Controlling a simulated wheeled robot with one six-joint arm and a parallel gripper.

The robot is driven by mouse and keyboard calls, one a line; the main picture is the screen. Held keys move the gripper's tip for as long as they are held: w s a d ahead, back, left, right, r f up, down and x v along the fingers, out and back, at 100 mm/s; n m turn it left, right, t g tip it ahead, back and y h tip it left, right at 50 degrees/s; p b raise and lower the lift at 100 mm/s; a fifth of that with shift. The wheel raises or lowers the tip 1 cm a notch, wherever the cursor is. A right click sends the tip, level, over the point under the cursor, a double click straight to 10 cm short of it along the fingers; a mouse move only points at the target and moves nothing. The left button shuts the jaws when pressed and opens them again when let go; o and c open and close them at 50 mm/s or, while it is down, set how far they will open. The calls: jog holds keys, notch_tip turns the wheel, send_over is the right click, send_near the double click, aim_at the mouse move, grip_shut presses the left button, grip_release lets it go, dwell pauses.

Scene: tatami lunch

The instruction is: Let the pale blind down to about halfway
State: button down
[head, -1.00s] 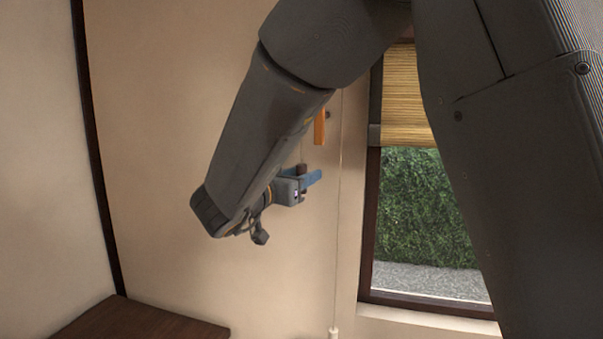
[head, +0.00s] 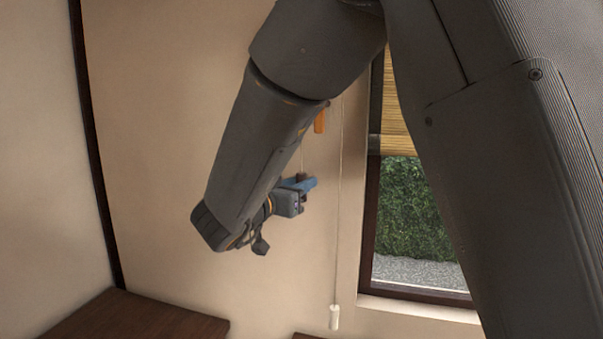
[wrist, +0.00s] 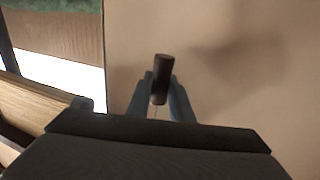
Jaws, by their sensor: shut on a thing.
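The straw-coloured blind (head: 398,125) hangs in the window at the right of the head view. Its lower edge is above the hedge view and its top is out of frame. My gripper (head: 308,184) is left of the window, shut on a dark brown cord knob (head: 301,176). The knob (wrist: 160,80) also shows between the blue fingers in the wrist view. A thin cord runs up from the knob in the head view. My arm hides part of the blind and window.
A second, pale cord with a white pull (head: 334,317) hangs between my gripper and the window. An orange piece (head: 320,122) is on the wall above my gripper. A dark wooden surface (head: 135,322) is at the lower left.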

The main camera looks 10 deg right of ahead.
notch_tip(320, 180, down, 18)
jog(key=b, duration=0.6)
jog(key=c, duration=1.6)
grip_release()
jog(key=shift+s+a, duration=0.1)
jog(key=b+v, duration=0.1)
jog(key=v, duration=0.6)
jog(key=shift+s+a+b, duration=0.2)
jog(key=shift+s+b, duration=0.05)
jog(key=shift+b, duration=0.1)
